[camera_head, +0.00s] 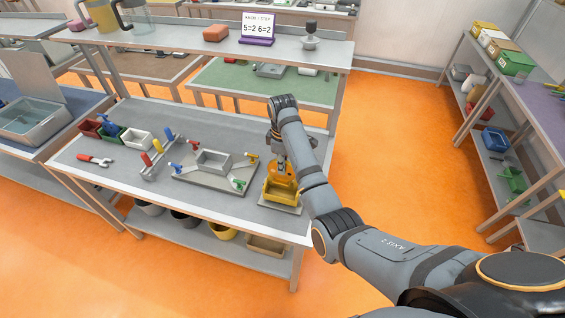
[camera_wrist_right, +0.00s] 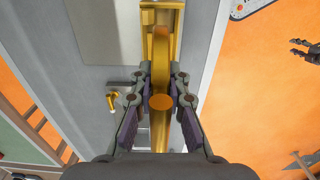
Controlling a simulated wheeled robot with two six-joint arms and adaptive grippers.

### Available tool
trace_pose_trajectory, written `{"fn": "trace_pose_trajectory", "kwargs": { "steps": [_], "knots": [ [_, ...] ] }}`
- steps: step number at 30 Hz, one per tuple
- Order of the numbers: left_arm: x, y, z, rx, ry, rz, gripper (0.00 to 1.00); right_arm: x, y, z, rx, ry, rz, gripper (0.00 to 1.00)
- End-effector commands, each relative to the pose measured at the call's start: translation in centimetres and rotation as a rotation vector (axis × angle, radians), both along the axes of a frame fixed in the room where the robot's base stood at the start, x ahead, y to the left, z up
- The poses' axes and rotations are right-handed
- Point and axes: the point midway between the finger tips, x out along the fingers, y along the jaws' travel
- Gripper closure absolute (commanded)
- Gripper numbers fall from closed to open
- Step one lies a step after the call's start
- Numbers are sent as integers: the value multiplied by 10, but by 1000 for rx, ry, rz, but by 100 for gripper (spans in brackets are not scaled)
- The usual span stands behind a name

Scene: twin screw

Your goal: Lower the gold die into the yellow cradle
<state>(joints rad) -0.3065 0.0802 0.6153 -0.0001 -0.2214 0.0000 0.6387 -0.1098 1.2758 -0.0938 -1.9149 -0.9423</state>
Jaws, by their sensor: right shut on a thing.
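The yellow cradle (camera_head: 281,195) stands on a small plate at the right end of the grey workbench. The gold die (camera_head: 284,168) is directly above it, at or just inside its upper edge; I cannot tell whether it touches the bottom. My right gripper (camera_head: 281,158) comes down from above and is shut on the die. In the right wrist view the die (camera_wrist_right: 161,103) sits between the two fingers (camera_wrist_right: 160,100), and part of the yellow cradle (camera_wrist_right: 147,18) shows beyond it. The arm hides some of the grip.
A grey fixture plate (camera_head: 207,184) with an open box and coloured clamps lies left of the cradle. A raised shelf (camera_head: 190,42) runs behind. The bench's right edge is close to the cradle.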

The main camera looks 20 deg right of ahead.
Motion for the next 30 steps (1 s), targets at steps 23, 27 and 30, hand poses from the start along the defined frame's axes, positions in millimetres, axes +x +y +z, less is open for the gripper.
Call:
{"fn": "trace_pose_trajectory", "kwargs": {
  "steps": [23,27,30],
  "knots": [
    [10,0,-2,0,-15,0,60,0,0,-10,0,0,0,100],
    [9,0,-3,0,-15,0,60,0,0,-18,0,-1,0,100],
    [9,0,-4,0,-14,0,60,0,0,-24,1,-1,0,100]
  ]
}}
